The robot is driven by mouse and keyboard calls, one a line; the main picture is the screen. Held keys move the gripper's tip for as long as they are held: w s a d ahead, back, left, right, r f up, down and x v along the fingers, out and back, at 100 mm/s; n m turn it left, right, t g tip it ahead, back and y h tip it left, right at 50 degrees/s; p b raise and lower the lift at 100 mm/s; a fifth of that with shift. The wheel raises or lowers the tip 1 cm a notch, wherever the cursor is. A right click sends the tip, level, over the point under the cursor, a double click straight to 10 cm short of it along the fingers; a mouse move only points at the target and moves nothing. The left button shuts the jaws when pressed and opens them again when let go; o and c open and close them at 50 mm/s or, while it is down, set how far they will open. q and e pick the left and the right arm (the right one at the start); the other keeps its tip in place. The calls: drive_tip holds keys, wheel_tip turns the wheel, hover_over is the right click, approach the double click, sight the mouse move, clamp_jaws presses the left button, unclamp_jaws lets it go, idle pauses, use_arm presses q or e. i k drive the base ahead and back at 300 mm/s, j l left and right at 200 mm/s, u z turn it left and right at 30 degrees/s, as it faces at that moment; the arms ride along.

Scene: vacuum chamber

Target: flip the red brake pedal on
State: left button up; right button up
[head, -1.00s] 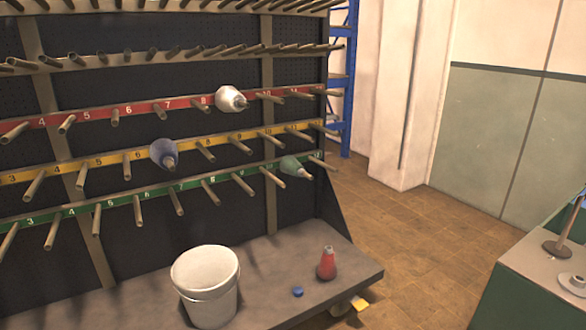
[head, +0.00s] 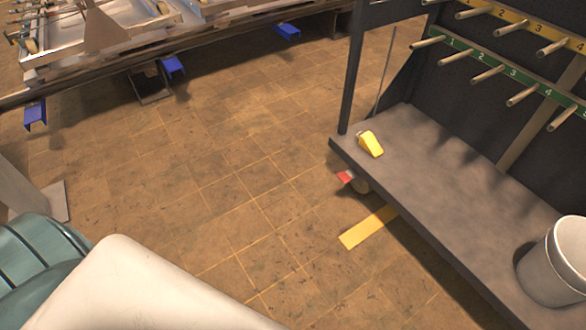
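The red brake pedal (head: 346,177) shows at the caster wheel (head: 360,186) under the near left corner of the dark rack's base shelf (head: 420,190). It is small in the head view and sticks out just past the shelf edge. I cannot tell clearly how it is tilted. Neither of my grippers is in view.
A yellow wedge-shaped object (head: 370,143) lies on the shelf corner. A white bucket (head: 553,262) stands on the shelf at right. A yellow floor strip (head: 368,227) lies below. The tiled floor (head: 235,180) between is clear.

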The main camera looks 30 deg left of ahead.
sight(346, 177)
drive_tip(key=u, duration=0.4)
drive_tip(key=i+l+u, duration=0.45)
drive_tip(key=u, duration=0.25)
drive_tip(key=i+l+u, duration=0.15)
drive_tip(key=l+u, duration=0.25)
drive_tip(key=i+l+u, duration=0.1)
drive_tip(key=l+u, duration=0.25)
drive_tip(key=l, duration=0.15)
